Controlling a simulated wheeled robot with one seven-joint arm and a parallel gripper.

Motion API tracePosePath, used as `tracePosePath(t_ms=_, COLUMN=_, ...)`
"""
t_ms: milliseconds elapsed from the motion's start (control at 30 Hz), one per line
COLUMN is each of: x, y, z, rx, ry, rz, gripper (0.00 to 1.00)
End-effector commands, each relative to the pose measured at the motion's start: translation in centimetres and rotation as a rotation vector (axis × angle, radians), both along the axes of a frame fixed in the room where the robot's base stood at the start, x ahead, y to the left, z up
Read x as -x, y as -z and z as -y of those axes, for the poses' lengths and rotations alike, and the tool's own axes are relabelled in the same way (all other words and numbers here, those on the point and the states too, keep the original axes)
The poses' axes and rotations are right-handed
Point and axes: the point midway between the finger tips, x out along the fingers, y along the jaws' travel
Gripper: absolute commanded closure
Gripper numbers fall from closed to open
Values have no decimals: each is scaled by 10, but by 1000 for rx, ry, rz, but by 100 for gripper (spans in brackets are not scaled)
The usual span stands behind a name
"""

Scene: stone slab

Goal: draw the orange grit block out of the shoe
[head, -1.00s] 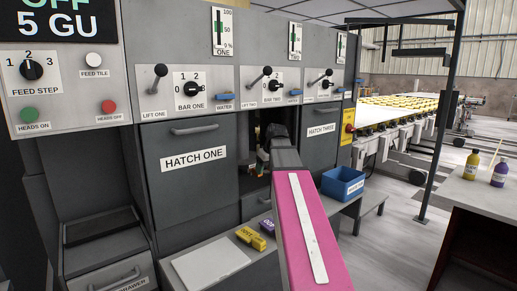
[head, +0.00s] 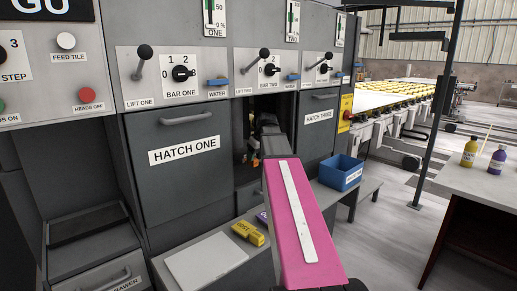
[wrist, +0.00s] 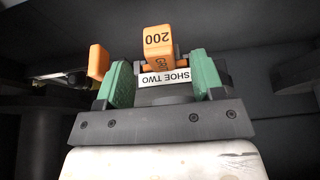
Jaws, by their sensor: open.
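In the wrist view an orange grit block (wrist: 158,41) marked 200 stands upright in a holder with a white SHOE TWO label (wrist: 165,77). My gripper (wrist: 162,82) is open, with one green-padded finger on each side of the label and the lower part of the block. I cannot tell whether the pads touch anything. A second orange piece (wrist: 98,61) shows just left of the left finger. In the head view my pink arm reaches into the dark opening between hatch one and hatch three; the fingers and shoe are mostly hidden there.
Closed hatch one (head: 184,150) and hatch three (head: 317,120) flank the opening. On the ledge below lie a yellow block (head: 247,233) and a white plate (head: 206,262). A blue bin (head: 341,173) stands to the right. Dark walls surround my gripper.

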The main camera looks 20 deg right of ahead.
Motion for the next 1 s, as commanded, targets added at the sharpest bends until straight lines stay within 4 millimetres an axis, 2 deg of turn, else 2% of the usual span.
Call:
tracePosePath(t_ms=100, x=-6, y=16, z=-2, rx=0, ry=0, rz=-1, gripper=38)
tracePosePath(t_ms=300, x=-12, y=30, z=-4, rx=1, ry=0, rz=0, gripper=38)
tracePosePath(t_ms=667, x=-13, y=34, z=-5, rx=1, ry=0, rz=0, gripper=38)
tracePosePath(t_ms=700, x=-13, y=34, z=-5, rx=1, ry=0, rz=0, gripper=42)
tracePosePath(t_ms=867, x=-13, y=34, z=-5, rx=1, ry=0, rz=0, gripper=94)
tracePosePath(t_ms=900, x=-13, y=34, z=-5, rx=1, ry=0, rz=0, gripper=100)
tracePosePath(t_ms=1000, x=-13, y=33, z=-5, rx=0, ry=0, rz=1, gripper=100)
